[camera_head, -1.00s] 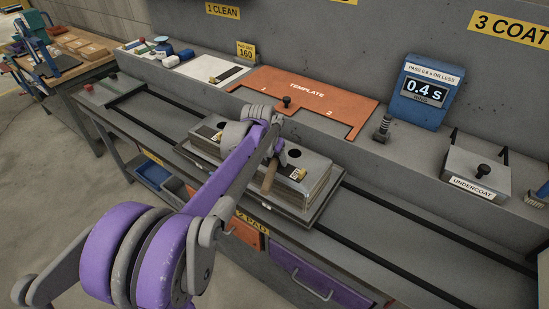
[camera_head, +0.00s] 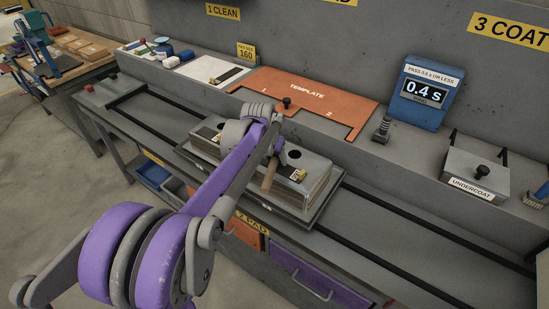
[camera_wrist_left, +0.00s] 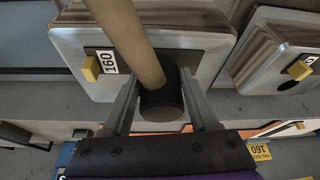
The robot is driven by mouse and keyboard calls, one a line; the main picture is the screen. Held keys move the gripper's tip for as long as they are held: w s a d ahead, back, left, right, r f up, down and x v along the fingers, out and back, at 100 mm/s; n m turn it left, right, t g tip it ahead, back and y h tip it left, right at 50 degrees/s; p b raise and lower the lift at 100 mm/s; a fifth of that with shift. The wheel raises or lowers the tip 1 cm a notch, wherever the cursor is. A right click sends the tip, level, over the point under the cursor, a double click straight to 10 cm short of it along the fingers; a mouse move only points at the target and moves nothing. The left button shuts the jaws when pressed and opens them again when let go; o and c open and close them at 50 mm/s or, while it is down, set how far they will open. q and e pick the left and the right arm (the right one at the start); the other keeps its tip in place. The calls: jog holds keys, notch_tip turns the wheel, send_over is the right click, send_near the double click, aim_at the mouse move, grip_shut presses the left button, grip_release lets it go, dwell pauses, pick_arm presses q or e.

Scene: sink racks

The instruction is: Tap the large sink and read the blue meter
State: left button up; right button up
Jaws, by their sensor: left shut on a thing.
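A pair of metal sinks lies on the tray; the right one (camera_head: 314,168) is partly hidden by my arm, the left one (camera_head: 207,133) more so. In the left wrist view one sink (camera_wrist_left: 72,45) is behind the tool and another (camera_wrist_left: 285,50) is at right. My left gripper (camera_head: 274,150) is shut on a tan wooden rod (camera_head: 269,177) with a dark end, over the sinks. Contact with a sink cannot be told. My right gripper is not in view.
The tray (camera_head: 318,214) sits on dark rails along the bench. An orange template (camera_head: 300,85), a bolt (camera_head: 382,130) and an undercoat box (camera_head: 476,173) are on the ledge. The bench right of the tray is clear.

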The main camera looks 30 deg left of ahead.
pick_arm(q)
jog(key=shift+w+r+p, duration=0.15)
jog(key=shift+r+p, duration=1.05)
jog(key=shift+r, duration=1.8)
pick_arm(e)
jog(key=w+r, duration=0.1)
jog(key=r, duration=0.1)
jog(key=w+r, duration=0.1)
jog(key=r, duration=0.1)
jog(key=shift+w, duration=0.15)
pick_arm(q)
jog(key=shift+f, duration=0.1)
